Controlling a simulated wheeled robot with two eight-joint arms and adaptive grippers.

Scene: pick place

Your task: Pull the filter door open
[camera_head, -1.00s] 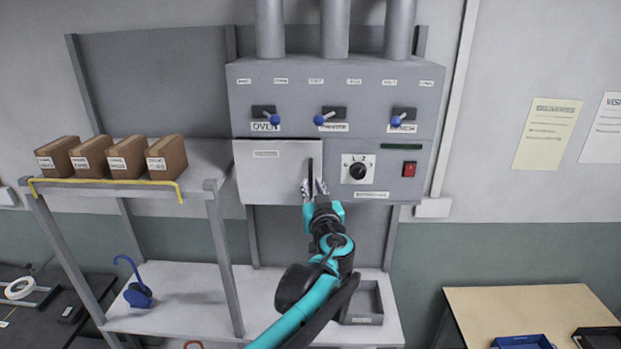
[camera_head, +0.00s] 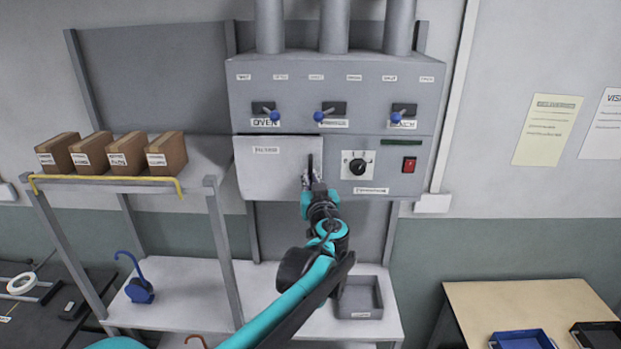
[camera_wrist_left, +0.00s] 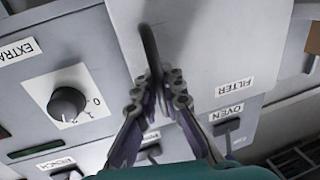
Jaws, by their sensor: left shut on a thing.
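The filter door (camera_head: 270,175) is the pale grey panel at the lower left of the wall cabinet, with a label at its top. A dark upright bar handle (camera_head: 310,163) sits near its right edge. My left gripper (camera_head: 309,182) is at the handle's lower part. In the left wrist view the filter door (camera_wrist_left: 200,45) fills the top middle, and the fingers of my left gripper (camera_wrist_left: 158,82) are closed around the handle (camera_wrist_left: 149,45). The door looks at most slightly ajar; I cannot tell exactly. My right gripper is not in view.
The cabinet (camera_head: 340,90) carries several blue-knobbed levers, a rotary dial (camera_head: 358,167) and a red switch (camera_head: 409,165) right of the door. Cardboard boxes (camera_head: 127,153) stand on a yellow-edged shelf at left. A grey bin (camera_head: 360,298) sits on the lower shelf below.

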